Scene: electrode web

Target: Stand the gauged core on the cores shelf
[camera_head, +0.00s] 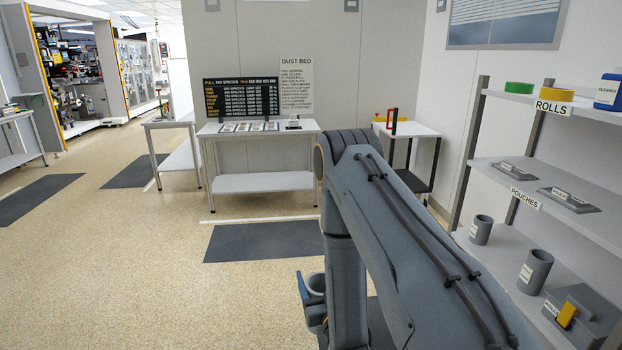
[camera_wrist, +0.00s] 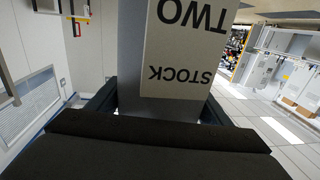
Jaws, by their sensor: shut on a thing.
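In the wrist view my gripper (camera_wrist: 160,112) is shut on a grey piece (camera_wrist: 129,60) with a pale label reading "STOCK TWO", upside down in the picture. I take it for the core; its far end is out of view. The shelf unit (camera_head: 498,170) stands at the right. On its lowest visible shelf are two upright grey hollow cylinders, one farther back (camera_head: 481,230) and a labelled one nearer (camera_head: 535,272).
A grey block with a yellow part (camera_head: 567,314) sits on the same shelf, close to the near cylinder. Pouches (camera_head: 569,200) and rolls (camera_head: 519,87) are on the shelves above. A table (camera_head: 259,183) stands at the back wall. The floor at left is open.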

